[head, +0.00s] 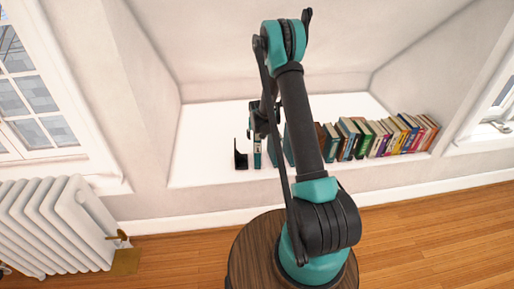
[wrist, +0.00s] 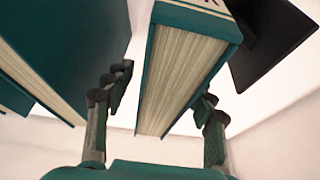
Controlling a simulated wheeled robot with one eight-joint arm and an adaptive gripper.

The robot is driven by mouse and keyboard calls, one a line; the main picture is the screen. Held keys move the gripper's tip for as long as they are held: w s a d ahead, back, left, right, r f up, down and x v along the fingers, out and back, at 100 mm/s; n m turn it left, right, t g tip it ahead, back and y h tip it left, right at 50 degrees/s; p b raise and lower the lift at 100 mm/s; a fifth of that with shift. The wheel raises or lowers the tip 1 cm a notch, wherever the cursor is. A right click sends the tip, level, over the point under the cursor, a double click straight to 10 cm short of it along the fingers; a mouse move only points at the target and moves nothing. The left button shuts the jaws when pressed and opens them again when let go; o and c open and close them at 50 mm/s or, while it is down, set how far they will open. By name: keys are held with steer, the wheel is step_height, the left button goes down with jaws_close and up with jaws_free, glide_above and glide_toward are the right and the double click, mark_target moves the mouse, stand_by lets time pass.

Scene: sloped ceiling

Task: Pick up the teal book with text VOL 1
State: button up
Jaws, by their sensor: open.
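A teal book (wrist: 183,72) with cream pages stands between the two fingers of my gripper (wrist: 165,88) in the wrist view. The fingers are open, one on each side, with a gap on the left; contact on the right is unclear. Only part of a pale label shows at its top edge, so I cannot read VOL 1. In the head view this teal book (head: 257,160) stands on the white ledge, just right of a black bookend, below my gripper (head: 261,122). Another teal book (wrist: 75,45) stands to the left in the wrist view.
The black bookend (head: 240,158) also shows at the upper right in the wrist view (wrist: 268,38). A row of several books (head: 375,138) fills the right of the ledge (head: 205,145). The ledge's left part is clear. Sloped walls enclose the niche. A white radiator (head: 60,225) stands at left.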

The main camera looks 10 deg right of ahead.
steer(key=shift+f, duration=0.2)
stand_by(0.4)
jaws_close()
stand_by(0.4)
